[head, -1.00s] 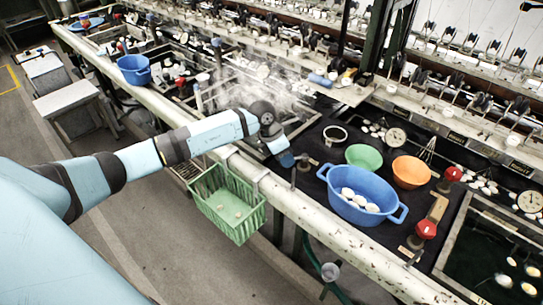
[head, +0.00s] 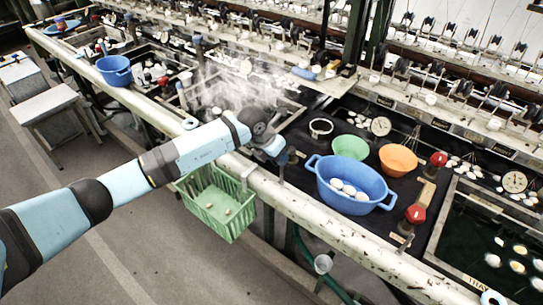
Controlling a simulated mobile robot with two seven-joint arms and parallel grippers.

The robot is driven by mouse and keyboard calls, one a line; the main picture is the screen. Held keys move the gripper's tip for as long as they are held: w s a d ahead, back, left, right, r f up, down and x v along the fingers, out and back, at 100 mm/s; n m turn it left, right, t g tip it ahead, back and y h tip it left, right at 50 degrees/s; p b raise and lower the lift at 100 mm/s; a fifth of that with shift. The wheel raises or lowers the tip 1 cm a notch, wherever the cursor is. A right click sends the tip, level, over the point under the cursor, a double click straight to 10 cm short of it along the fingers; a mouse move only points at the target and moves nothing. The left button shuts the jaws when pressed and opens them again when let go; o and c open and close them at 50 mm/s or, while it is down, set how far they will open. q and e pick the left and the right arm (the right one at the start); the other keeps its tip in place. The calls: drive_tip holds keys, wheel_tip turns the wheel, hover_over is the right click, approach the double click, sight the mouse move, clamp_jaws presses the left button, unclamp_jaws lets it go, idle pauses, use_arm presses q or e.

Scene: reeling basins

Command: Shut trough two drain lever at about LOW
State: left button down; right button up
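My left gripper (head: 284,157) is at the end of the pale blue arm that comes in from the left. It is small and dark, over the front edge of the bench by the steaming trough (head: 290,118). A thin dark upright piece shows just below it; I cannot tell whether they touch. The finger gap is hidden. Two red-knobbed levers stand at the right, a front one (head: 415,214) and a rear one (head: 439,158), beside a dark water trough (head: 460,245) with cocoons. I cannot read which trough is two, nor any LOW mark. My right gripper is not in view.
A blue two-handled basin (head: 345,190) with white cocoons, a green bowl (head: 350,147) and an orange bowl (head: 398,159) stand on the dark bench top. A green basket (head: 215,205) hangs on the front rail (head: 330,232). A round dial (head: 380,126) stands behind the bowls.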

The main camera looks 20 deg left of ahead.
use_arm(q)
drive_tip(key=c, duration=0.9)
unclamp_jaws()
drive_tip(key=shift+r, duration=0.1)
drive_tip(key=v, duration=1.3)
drive_tip(key=shift+s+a+r, duration=0.15)
drive_tip(key=shift+r, duration=0.15)
